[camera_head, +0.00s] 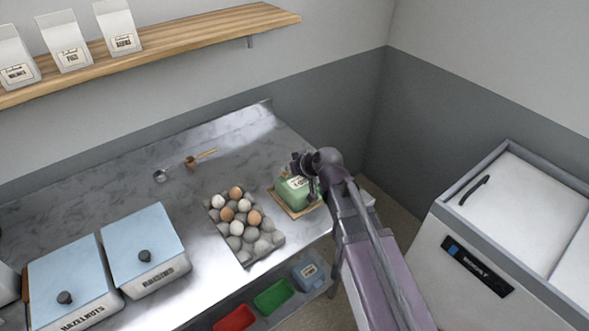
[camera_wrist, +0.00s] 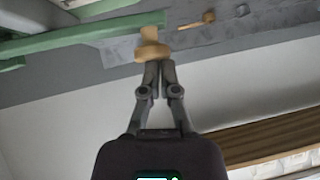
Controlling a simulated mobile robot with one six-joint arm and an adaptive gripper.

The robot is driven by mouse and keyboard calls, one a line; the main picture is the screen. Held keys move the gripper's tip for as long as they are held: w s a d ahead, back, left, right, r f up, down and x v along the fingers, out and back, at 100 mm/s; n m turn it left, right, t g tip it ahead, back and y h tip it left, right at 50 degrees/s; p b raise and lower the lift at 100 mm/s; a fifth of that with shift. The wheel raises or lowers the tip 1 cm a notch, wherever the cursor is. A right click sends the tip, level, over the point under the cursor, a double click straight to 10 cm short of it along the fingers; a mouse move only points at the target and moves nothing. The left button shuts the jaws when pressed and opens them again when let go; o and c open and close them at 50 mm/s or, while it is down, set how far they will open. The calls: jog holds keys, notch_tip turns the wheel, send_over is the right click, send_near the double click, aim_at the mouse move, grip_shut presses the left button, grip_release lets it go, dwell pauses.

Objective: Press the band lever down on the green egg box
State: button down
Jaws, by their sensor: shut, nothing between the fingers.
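The green egg box (camera_head: 296,192), with a pale label, stands on a small wooden board (camera_head: 288,209) at the right end of the metal counter. My gripper (camera_head: 306,172) is over its right side and hides part of it. In the wrist view a green bar (camera_wrist: 95,35), seemingly the band lever, ends in a wooden knob (camera_wrist: 152,51). My gripper (camera_wrist: 158,65) is shut and empty, its fingertips right at the knob. I cannot tell whether they touch it.
A grey egg tray (camera_head: 268,243) with white and brown eggs sits left of the box. A wooden scoop (camera_head: 201,158) and small metal cup (camera_head: 160,175) lie behind. Lidded bins (camera_head: 143,240) stand at left. A wooden shelf (camera_head: 190,38) is above; a white chest (camera_head: 490,240) stands right.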

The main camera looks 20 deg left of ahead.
jog(key=shift+s+d+f+b, duration=0.15)
jog(key=shift+s+f+b, duration=0.65)
jog(key=shift+f, duration=0.25)
jog(key=shift+r, duration=0.15)
jog(key=s+d+r+p, duration=0.2)
jog(key=d+r+p, duration=0.4)
jog(key=r+p, duration=0.6)
jog(key=shift+d+t, duration=0.2)
jog(key=shift+t, duration=0.2)
jog(key=shift+f, duration=0.1)
dwell(0.5)
